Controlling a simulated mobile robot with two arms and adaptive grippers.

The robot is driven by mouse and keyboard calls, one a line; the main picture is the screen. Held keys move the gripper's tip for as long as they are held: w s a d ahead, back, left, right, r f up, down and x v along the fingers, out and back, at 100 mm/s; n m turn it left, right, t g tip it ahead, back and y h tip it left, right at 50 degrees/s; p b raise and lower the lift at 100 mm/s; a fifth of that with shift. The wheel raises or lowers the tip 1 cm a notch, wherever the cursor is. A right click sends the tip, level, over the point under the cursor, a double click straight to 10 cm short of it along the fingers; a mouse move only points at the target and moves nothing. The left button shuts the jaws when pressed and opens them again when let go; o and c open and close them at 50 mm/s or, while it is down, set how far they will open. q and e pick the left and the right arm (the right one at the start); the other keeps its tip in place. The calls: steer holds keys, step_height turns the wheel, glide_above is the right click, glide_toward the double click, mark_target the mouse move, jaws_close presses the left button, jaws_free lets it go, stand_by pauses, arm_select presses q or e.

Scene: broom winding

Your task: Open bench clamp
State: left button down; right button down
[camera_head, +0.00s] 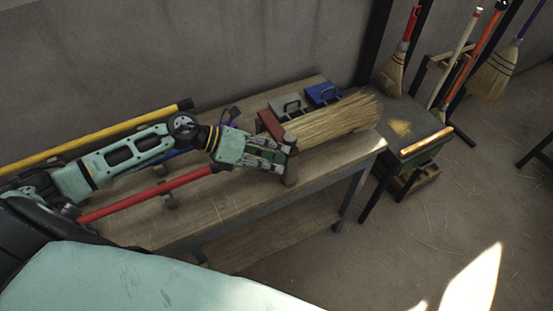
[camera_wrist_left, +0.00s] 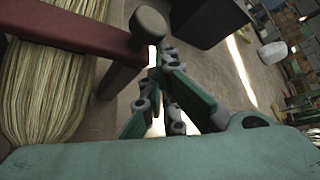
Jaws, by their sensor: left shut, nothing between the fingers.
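The bench clamp (camera_head: 271,124) shows a dark red arm lying across the straw bundle (camera_head: 340,119) on the workbench. In the left wrist view the red clamp arm (camera_wrist_left: 70,26) ends in a round grey knob (camera_wrist_left: 149,24), with a grey post beside it. My left gripper (camera_head: 286,156) is at the near end of the clamp, close beside the knob. Its fingertips (camera_wrist_left: 161,58) are together with nothing between them, just below the knob in the left wrist view. I cannot tell whether they touch it. My right gripper is out of view.
A red handle (camera_head: 145,193) and a yellow handle (camera_head: 100,133) lie along the workbench (camera_head: 225,203). A grey box (camera_head: 287,106) and a blue box (camera_head: 322,94) stand behind the straw. Brooms stand on a rack at the right. Open floor lies in front.

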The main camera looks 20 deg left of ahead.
arm_select(q)
steer(key=w+a+r+n+h+b, duration=0.2)
steer(key=a+r+n+h+b, duration=0.1)
steer(key=r, duration=0.2)
steer(key=w+a+r+n+h+b, duration=0.2)
steer(key=r+b, duration=0.1)
steer(key=r, duration=0.3)
steer(key=w+a+r+n+t+h+b, duration=0.1)
steer(key=w+a+r+n+h+b, duration=0.3)
steer(key=w+a+n+b, duration=0.3)
steer(key=shift+a+r+n+t, duration=0.25)
steer(key=shift+a+n+t, duration=0.05)
steer(key=shift+a, duration=0.7)
steer(key=shift+r, duration=0.1)
